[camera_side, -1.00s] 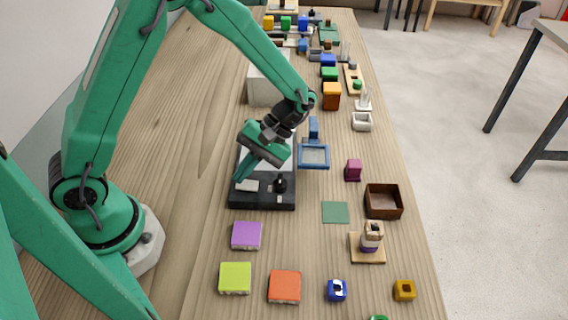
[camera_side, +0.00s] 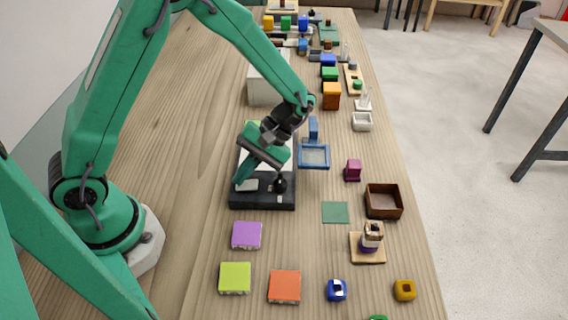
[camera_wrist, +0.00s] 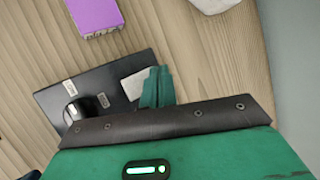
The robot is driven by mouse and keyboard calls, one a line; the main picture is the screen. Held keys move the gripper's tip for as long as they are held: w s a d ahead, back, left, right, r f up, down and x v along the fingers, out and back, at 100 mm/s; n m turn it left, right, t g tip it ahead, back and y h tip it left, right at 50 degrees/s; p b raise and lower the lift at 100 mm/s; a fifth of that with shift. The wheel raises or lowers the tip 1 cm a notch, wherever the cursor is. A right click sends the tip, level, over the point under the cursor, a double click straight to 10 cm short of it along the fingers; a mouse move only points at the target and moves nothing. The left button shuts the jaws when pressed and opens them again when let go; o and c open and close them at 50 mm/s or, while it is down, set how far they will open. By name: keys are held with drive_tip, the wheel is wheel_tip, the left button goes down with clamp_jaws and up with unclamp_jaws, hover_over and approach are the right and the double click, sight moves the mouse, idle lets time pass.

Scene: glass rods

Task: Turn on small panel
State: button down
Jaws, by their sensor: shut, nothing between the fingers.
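A black device base (camera_side: 262,201) lies on the wooden table below my gripper, with a pale upright or sloped face partly hidden behind my gripper. On its front part are a flat light-grey panel (camera_side: 250,186) and a black round knob (camera_side: 280,185). My gripper (camera_side: 239,181) is shut and empty, its tips pointing down at the left end of the grey panel. In the wrist view the closed green fingers (camera_wrist: 158,86) overlap the edge of the grey panel (camera_wrist: 134,86); contact is likely but hard to tell.
A purple block (camera_side: 246,235), a lime block (camera_side: 235,278) and an orange block (camera_side: 285,286) lie in front. A blue-framed tray (camera_side: 314,156) stands close right of the device. A white box (camera_side: 264,88) is behind. Table left of the device is clear.

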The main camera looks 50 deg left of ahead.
drive_tip(key=shift+r, duration=0.1)
drive_tip(key=shift+w+d+r, duration=0.1)
drive_tip(key=shift+r, duration=0.55)
drive_tip(key=shift+r, duration=0.1)
drive_tip(key=shift+w+d+r, duration=0.15)
drive_tip(key=shift+r, duration=1.05)
drive_tip(key=shift+w+d+r, duration=0.1)
drive_tip(key=shift+w+r, duration=0.05)
drive_tip(key=shift+r, duration=1.05)
drive_tip(key=r+t, duration=0.1)
drive_tip(key=r, duration=0.1)
wheel_tip(320, 180, up, 10)
drive_tip(key=m+t+h, duration=0.2)
drive_tip(key=m+t, duration=0.5)
drive_tip(key=t, duration=0.4)
hover_over(249, 182)
drive_tip(key=s+a, duration=0.5)
drive_tip(key=a, duration=0.1)
drive_tip(key=shift+s+a+r+m+t, duration=0.3)
drive_tip(key=shift+s+r+m+t, duration=0.1)
drive_tip(key=shift+r+t, duration=0.15)
drive_tip(key=shift+s+a+r+m+t, duration=0.3)
drive_tip(key=shift+s+r+t, duration=0.1)
drive_tip(key=shift+t, duration=0.15)
